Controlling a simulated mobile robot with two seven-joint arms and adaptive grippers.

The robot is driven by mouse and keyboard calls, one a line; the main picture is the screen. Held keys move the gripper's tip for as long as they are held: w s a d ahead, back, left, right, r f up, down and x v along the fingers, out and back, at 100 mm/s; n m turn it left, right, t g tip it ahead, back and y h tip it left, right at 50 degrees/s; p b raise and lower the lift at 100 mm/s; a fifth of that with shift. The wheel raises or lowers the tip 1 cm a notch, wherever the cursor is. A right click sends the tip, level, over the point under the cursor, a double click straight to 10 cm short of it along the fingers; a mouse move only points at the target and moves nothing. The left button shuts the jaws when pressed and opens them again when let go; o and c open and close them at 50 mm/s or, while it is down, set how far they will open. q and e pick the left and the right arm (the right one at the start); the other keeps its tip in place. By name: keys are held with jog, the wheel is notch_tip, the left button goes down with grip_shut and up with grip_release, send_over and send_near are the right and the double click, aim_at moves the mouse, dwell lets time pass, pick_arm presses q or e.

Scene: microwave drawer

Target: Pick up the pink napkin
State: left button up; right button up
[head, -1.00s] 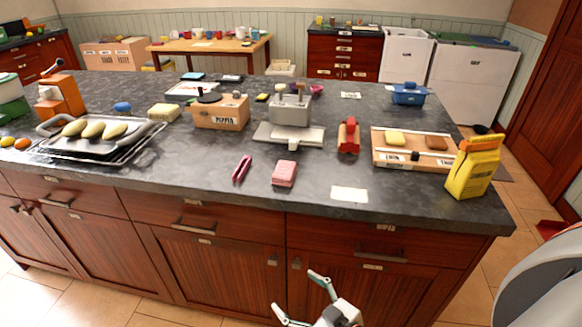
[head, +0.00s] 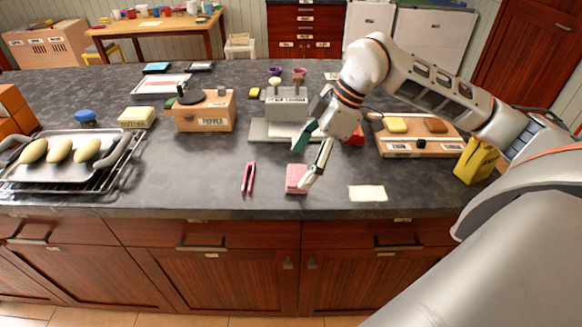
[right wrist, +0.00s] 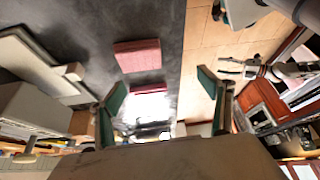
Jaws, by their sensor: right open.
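The pink napkin (head: 296,179) looks like a small folded block lying on the dark counter near its front edge. It also shows in the right wrist view (right wrist: 137,55), ahead of the fingers; a second pink strip below it is unclear. My right gripper (head: 306,160) is open and empty. Its fingers have green inner pads, and one fingertip overlaps the napkin's right side in the head view. The right wrist view shows the open fingers (right wrist: 158,97) with a gap between them and the napkin. A small gripper (right wrist: 240,68), seemingly my left, shows over the floor.
Pink tongs (head: 248,177) lie left of the napkin and a white card (head: 367,193) lies right of it. A grey scale (head: 287,105) stands behind.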

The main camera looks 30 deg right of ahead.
aim_at(299, 174)
jog(key=shift+m+h, duration=0.6)
jog(key=shift+m, duration=0.2)
jog(key=shift+w+d+f+p, duration=0.2)
jog(key=shift+w+f, duration=0.3)
jog(key=shift+f, duration=0.5)
jog(key=shift+w+d+f+p, duration=0.2)
jog(key=shift+w+f, duration=0.3)
jog(key=shift+f, duration=0.5)
jog(key=shift+w+d+f+p, duration=0.2)
jog(key=shift+w+f, duration=0.3)
jog(key=shift+f, duration=0.5)
jog(key=c, duration=1.1)
